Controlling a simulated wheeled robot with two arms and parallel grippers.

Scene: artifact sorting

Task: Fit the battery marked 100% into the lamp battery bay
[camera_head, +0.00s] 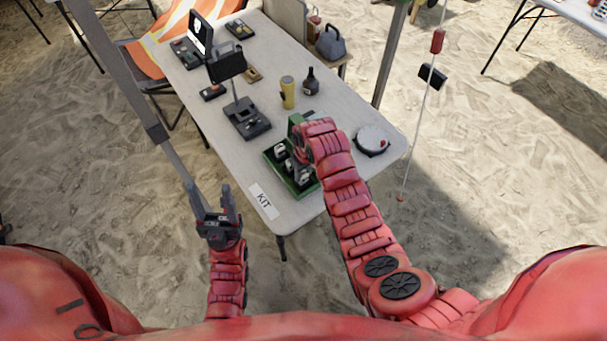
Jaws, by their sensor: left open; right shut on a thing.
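The lamp (228,65) is a black panel on a thin post, rising from a dark base (247,118) on the table. The lamp's battery bay is too small to make out. A green tray (271,158) near the table's front holds several grey-and-white batteries (280,151). Their charge marks cannot be read. My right gripper (302,174) points down at the right side of the tray. It is shut on what appears to be a battery, mostly hidden by my wrist. My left gripper (217,200) is open and empty, off the table's front left edge.
A yellow flashlight (288,92), a dark bottle (310,82) and a round white-topped device (372,139) stand on the white table (335,95). A KIT label (263,200) lies at the front. Dark cases stand at the back. A cord with a red float hangs right of the table.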

